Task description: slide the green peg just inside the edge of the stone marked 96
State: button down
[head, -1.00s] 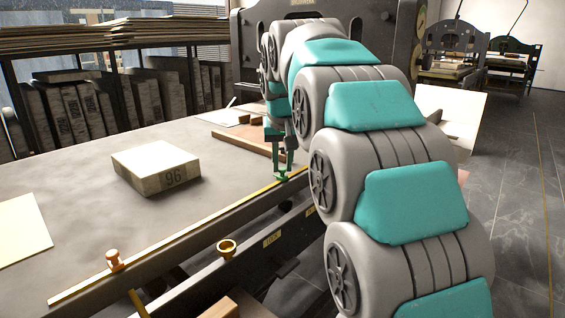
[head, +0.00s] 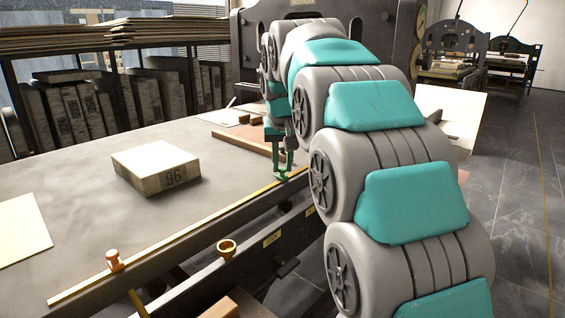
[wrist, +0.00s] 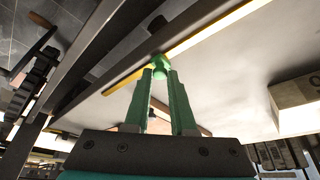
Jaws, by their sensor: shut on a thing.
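The stone marked 96 (head: 154,163) is a pale block lying flat on the grey table, its dark number on the side facing me. Part of it shows at the right of the wrist view (wrist: 298,104). My gripper (head: 283,172) is at the table's front edge, to the right of the stone and apart from it. In the wrist view its green fingers (wrist: 161,75) are shut on the green peg (wrist: 161,62), which sits at the yellow strip. The peg also shows small in the head view (head: 282,177). The fingers hide part of it.
A yellow strip (head: 180,238) runs along the table's front edge. An orange peg (head: 114,260) stands on it at the near left, and a brass cup (head: 227,248) sits lower down. A pale sheet (head: 22,230) lies at left. The table between stone and strip is clear.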

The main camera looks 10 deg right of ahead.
jog(key=s+a, duration=0.2)
jog(key=a, duration=0.1)
jog(key=s+a, duration=0.3)
jog(key=a, duration=0.1)
jog(key=s+a+b, duration=0.1)
jog(key=s+a, duration=0.1)
jog(key=a, duration=0.1)
jog(key=shift+s+a, duration=0.35)
jog(key=shift+s, duration=0.05)
jog(key=c, duration=0.8)
grip_release()
jog(key=shift+o, duration=0.2)
jog(key=v, duration=0.7)
jog(key=shift+r, duration=0.35)
jog(key=shift+s, duration=0.15)
jog(key=s+d+f+g+p, duration=0.2)
jog(key=s+d+f+g, duration=0.1)
jog(key=s+d+f, duration=0.8)
jog(key=s+f+n+g, duration=0.1)
jog(key=s+f+g, duration=0.2)
jog(key=s+f, duration=1.4)
jog(key=s, duration=0.3)
jog(key=shift+s+n+y, duration=0.25)
jog(key=shift+n+y, duration=0.05)
jog(key=shift+n, duration=0.1)
